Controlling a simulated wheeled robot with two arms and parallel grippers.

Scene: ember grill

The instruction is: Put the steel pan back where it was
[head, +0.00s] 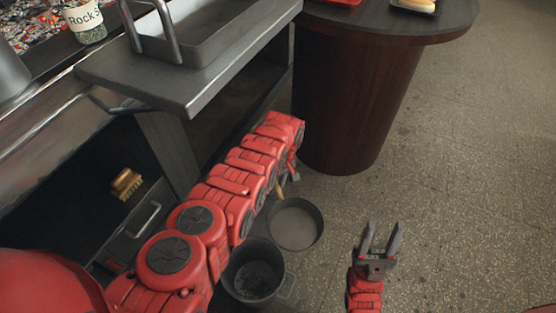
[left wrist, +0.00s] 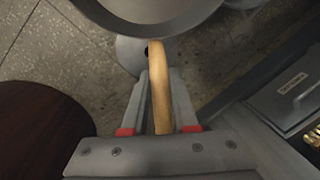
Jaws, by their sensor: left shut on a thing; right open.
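The steel pan (head: 296,226) is round and grey with a pale wooden handle, and it shows low in the middle of the head view, over the speckled floor. My left gripper (head: 289,180) is shut on the handle, partly hidden behind its own arm. In the left wrist view the handle (left wrist: 159,88) runs between both fingers and the pan's rim (left wrist: 150,22) cuts across the top. I cannot tell how high the pan is above the floor. My right gripper (head: 385,232) is open and empty over the floor, right of the pan.
A dark bucket (head: 233,278) stands beside the pan. The grill's steel side shelf (head: 150,84) holds a metal tray (head: 210,45); a seasoning jar (head: 86,22) stands near the embers. A brush (head: 126,184) lies in the lower cabinet. A round dark table (head: 350,95) stands behind. Floor at right is clear.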

